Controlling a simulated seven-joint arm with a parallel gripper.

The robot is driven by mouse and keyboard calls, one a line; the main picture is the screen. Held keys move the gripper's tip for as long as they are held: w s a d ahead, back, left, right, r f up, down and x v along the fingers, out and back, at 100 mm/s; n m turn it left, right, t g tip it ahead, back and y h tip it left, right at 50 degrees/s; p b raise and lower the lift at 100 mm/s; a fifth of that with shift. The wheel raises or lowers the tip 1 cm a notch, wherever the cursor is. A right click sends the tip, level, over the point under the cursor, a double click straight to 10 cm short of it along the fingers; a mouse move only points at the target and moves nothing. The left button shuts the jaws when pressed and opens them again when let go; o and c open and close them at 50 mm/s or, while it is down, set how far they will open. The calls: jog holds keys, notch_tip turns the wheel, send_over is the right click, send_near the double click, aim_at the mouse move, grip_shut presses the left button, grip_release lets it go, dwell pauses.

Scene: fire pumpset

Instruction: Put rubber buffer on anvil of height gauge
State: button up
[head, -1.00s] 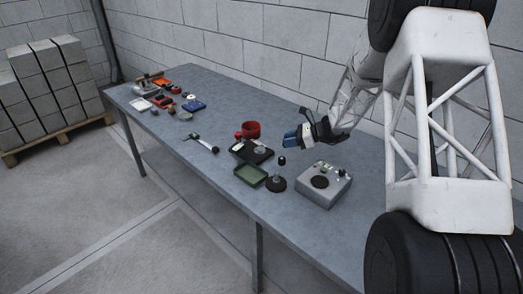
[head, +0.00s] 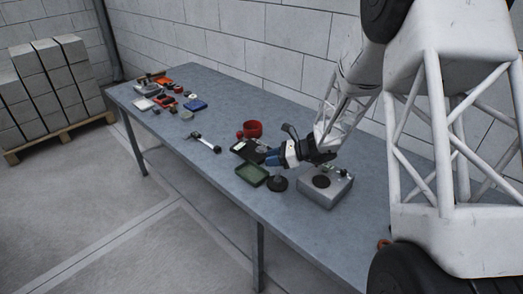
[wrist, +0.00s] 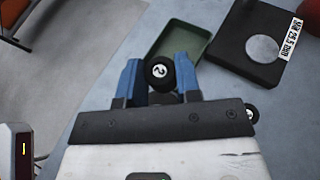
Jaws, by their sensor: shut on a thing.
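The anvil is bare, ahead and right of my gripper.
A green tray (head: 252,175) lies beside the black block. A grey box with a dark disc on top (head: 325,187) stands under my wrist. A red cup (head: 252,129) and a hammer-like tool (head: 205,142) are farther along. Several small items crowd the bench's far end.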

jog(key=shift+w, duration=0.1)
send_over(264, 150)
jog(key=shift+s+d+f, duration=0.1)
jog(key=shift+s+f, duration=0.2)
jog(key=shift+f, duration=0.4)
dwell(0.4)
jog(key=shift+w, duration=0.25)
jog(key=shift+w+f, duration=0.2)
jog(key=shift+f, duration=1.6)
jog(key=shift+f, duration=0.1)
jog(key=o, duration=0.9)
